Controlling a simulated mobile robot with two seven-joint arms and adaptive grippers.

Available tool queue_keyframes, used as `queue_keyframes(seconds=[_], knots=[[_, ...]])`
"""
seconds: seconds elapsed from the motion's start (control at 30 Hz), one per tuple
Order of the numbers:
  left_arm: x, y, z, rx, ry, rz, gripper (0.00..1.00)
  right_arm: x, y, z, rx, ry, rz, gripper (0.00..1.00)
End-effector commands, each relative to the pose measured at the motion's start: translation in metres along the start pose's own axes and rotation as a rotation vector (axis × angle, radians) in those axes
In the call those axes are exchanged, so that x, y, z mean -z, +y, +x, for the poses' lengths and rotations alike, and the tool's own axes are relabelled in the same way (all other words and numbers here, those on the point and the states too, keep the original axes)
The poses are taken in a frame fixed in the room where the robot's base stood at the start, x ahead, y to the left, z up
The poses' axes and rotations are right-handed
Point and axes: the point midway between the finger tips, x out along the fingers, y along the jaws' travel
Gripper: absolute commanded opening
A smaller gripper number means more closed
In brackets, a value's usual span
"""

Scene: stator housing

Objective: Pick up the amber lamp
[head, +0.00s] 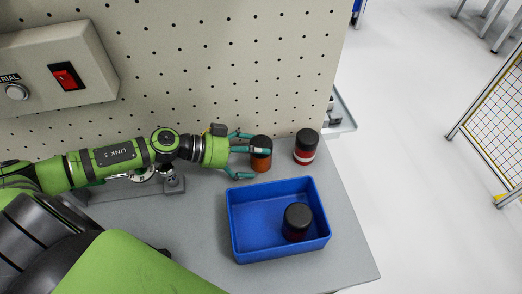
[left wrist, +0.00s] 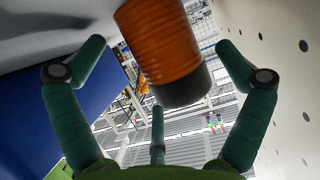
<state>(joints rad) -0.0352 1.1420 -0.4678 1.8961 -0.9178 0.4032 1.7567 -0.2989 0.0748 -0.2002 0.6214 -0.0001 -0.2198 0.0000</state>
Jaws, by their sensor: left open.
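The amber lamp (head: 261,160) has a ribbed orange body and a black cap, and stands upright on the grey table in the head view. My left gripper (head: 246,158) comes in from the left, open, with its teal fingers around the near side of the lamp. In the left wrist view the amber lamp (left wrist: 162,42) shows large between the spread fingers of the left gripper (left wrist: 160,75). I cannot see a finger closed on it. My right gripper is not in view.
A blue tray (head: 236,222) stands in front, holding a black-capped dark lamp (head: 297,221). A red lamp (head: 305,147) with a black cap stands right of the amber one. The pegboard (head: 220,60) rises behind. Table's right edge is clear.

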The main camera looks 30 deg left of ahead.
Motion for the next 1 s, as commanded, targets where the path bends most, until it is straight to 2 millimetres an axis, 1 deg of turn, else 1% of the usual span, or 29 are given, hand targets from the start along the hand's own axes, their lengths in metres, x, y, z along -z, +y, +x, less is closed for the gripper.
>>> queue_keyframes(seconds=[0.2, 0.27, 0.3, 0.37, 0.67, 0.77, 0.87, 1.0], knots=[[0.000, 0.000, 0.000, 0.000, 0.000, 0.000, 1.00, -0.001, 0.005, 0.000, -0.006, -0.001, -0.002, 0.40], [0.000, 0.000, 0.000, 0.000, 0.000, 0.000, 0.76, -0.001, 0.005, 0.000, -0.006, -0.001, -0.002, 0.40], [0.000, 0.000, 0.000, 0.000, 0.000, 0.000, 0.60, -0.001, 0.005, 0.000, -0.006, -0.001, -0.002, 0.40], [0.000, 0.000, 0.000, 0.000, 0.000, 0.000, 0.37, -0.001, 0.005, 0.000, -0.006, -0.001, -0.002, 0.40], [-0.001, 0.001, 0.000, -0.001, -0.001, -0.001, 0.37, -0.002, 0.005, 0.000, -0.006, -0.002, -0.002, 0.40], [0.003, 0.000, -0.001, -0.002, -0.001, 0.000, 0.36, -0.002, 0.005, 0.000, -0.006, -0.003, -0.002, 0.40], [0.015, 0.000, -0.006, -0.001, -0.002, 0.005, 0.36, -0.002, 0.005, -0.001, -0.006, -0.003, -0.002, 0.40], [0.041, -0.001, -0.017, 0.000, -0.002, 0.009, 0.36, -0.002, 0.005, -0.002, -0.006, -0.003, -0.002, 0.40]])
